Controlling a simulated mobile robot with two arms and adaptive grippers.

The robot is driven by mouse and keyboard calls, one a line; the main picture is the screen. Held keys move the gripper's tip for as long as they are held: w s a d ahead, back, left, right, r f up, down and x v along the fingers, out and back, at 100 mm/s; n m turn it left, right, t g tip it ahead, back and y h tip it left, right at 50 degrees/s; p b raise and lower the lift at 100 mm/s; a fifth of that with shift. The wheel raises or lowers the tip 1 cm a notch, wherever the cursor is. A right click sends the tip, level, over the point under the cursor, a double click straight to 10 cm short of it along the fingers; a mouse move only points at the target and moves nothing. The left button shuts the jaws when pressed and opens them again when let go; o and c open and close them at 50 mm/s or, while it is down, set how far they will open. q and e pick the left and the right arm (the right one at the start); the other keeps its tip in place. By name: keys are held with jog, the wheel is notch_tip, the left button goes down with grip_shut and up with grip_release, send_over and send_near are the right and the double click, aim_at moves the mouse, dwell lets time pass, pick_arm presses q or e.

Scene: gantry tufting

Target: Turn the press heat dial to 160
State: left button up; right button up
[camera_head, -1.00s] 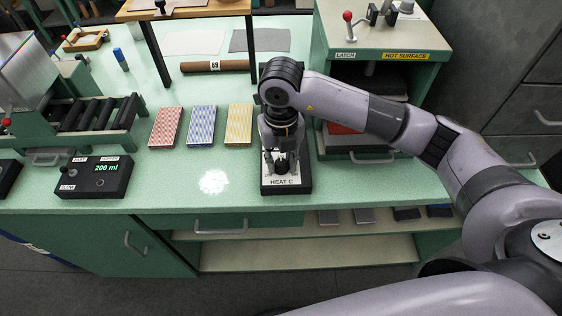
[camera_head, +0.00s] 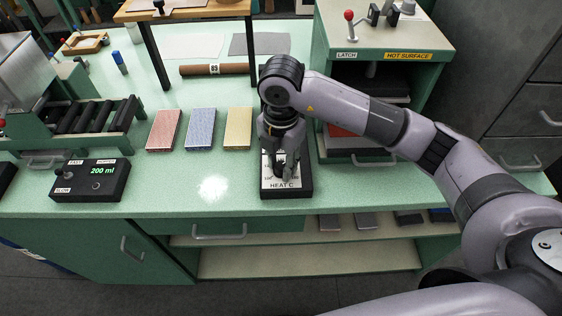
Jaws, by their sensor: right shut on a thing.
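The heat dial box (camera_head: 287,193), a black base with a white plate marked "HEAT C", sits near the front edge of the green bench. My right gripper (camera_head: 282,172) points down over it, shut on the dial knob at the plate's middle. The knob and most of the scale are hidden behind the fingers, so I cannot read the setting. The press (camera_head: 380,45), with "LATCH" and "HOT SURFACE" labels and a red-knobbed lever, stands behind and to the right. My left gripper is not in view.
Red, blue and yellow blocks (camera_head: 201,129) lie left of the dial box. A control box (camera_head: 90,182) reading "200 ml" stands at the left front. A brown roll (camera_head: 213,70) lies behind. The bench between the control box and the dial box is clear.

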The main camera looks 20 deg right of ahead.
aim_at(281, 165)
jog(key=shift+w+r+m, duration=0.1)
jog(key=shift+m, duration=0.7)
jog(key=o, duration=1.2)
jog(key=shift+c, duration=0.2)
notch_tip(281, 165, up, 12)
